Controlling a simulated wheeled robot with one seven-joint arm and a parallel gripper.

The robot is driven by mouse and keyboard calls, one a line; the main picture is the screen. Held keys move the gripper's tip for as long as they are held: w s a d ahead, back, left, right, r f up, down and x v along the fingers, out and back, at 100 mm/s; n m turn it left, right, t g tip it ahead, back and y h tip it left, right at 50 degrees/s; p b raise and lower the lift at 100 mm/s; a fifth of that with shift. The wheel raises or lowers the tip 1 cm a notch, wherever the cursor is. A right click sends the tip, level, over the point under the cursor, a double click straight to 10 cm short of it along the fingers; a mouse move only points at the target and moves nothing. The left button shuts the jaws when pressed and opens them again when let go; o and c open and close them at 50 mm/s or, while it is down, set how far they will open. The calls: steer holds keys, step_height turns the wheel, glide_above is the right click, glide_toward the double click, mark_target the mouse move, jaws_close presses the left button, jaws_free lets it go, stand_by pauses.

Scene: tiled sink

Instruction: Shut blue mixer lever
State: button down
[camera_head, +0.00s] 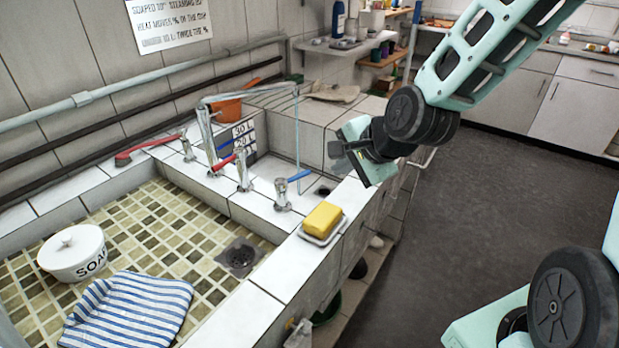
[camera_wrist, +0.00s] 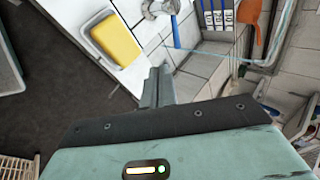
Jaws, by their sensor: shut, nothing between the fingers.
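A blue lever (camera_head: 299,175) sits on a short chrome tap (camera_head: 283,196) on the tiled ledge, sticking out to the right. It also shows in the wrist view as a thin blue bar (camera_wrist: 176,32) beside the chrome tap body (camera_wrist: 160,8). In the wrist view my fingers (camera_wrist: 158,78) point toward the tap.
A yellow sponge (camera_head: 322,219) lies on a white dish near the ledge edge, close to the tap. A white soap pot (camera_head: 72,253) and striped cloth (camera_head: 130,310) lie in the basin. Open floor (camera_head: 450,220) is at right.

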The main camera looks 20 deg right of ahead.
mark_target(303, 173)
steer(key=b+x, duration=0.1)
steer(key=x, duration=0.9)
steer(key=shift+f, duration=0.1)
steer(key=shift+w+a+f, duration=0.1)
steer(key=shift+w+a, duration=0.1)
steer(key=shift+w, duration=0.4)
steer(key=shift+w+a, duration=0.2)
steer(key=shift+w, duration=0.4)
steer(key=shift+w+a+f, duration=0.2)
steer(key=shift+w, duration=0.5)
steer(key=shift+w+d+n+y, duration=0.15)
steer(key=shift+w+n+y, duration=0.25)
steer(key=shift+n, duration=0.1)
steer(key=shift+w+n+g+y, duration=0.3)
steer(key=shift+w+n, duration=0.05)
steer(key=shift+n, duration=0.25)
steer(key=shift+w, duration=0.35)
steer(key=shift+s, duration=0.1)
